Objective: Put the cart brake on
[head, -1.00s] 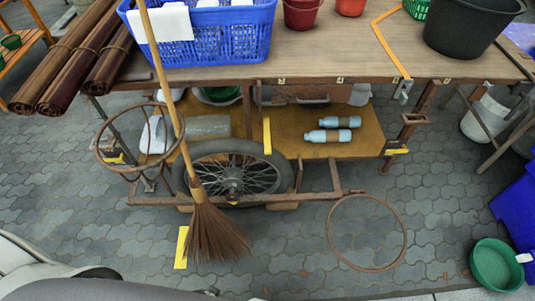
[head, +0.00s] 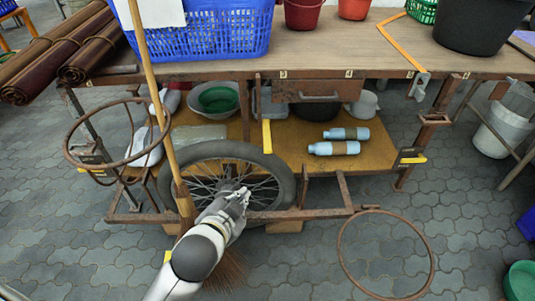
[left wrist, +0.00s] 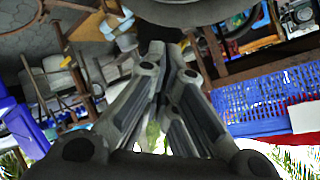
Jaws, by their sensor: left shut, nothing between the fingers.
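The wooden cart (head: 330,50) stands ahead, with a spoked wheel (head: 287,185) under its near side. A yellow upright bar (head: 267,136) stands at the top right of the tyre; I cannot tell for sure that it is the brake. My left gripper (head: 241,193) is shut and empty, in front of the wheel's spokes in the picture and below the yellow bar, apart from it. In the left wrist view its fingers (left wrist: 168,50) are close together. My right gripper is not in view.
A broom (head: 160,100) leans before the wheel, its bristles partly behind my left arm. Rusty hoops hang at the left (head: 70,125) and lie at the right (head: 432,260). Blue bottles (head: 335,148) lie on the lower shelf. A blue basket (head: 205,35) stands on top. Paving at right is mostly clear.

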